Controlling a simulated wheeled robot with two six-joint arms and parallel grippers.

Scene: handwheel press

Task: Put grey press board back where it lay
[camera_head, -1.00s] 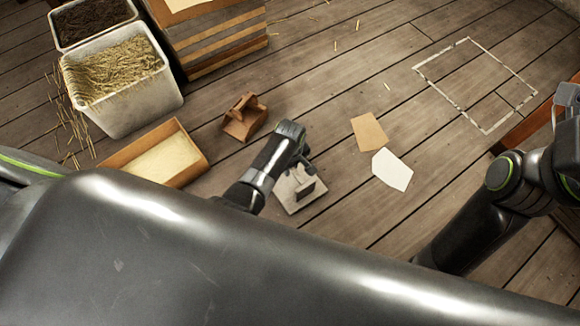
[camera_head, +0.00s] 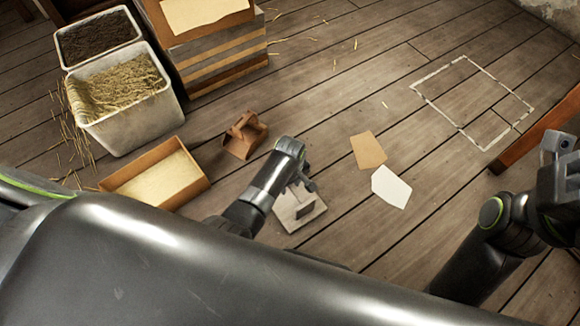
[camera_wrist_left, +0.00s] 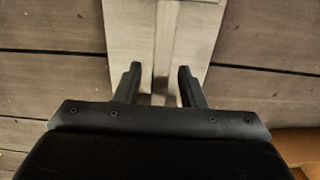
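In the left wrist view, the press board (camera_wrist_left: 128,35) lies beneath the left gripper (camera_wrist_left: 158,82). Its two fingers are apart, with the raised strip of the handle between them. A gap shows at the left finger; contact at the right one is unclear. My right arm is at the right edge, its fingertips out of sight.
A pale outlined rectangle (camera_head: 425,90) marks the floor at upper right, empty. Brown sheet (camera_head: 368,150) and white sheet (camera_head: 391,187) lie right of the board. A wooden tray (camera_head: 188,197), brown carrier (camera_head: 238,143), straw bin (camera_head: 145,125) and striped block (camera_head: 218,55) stand left.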

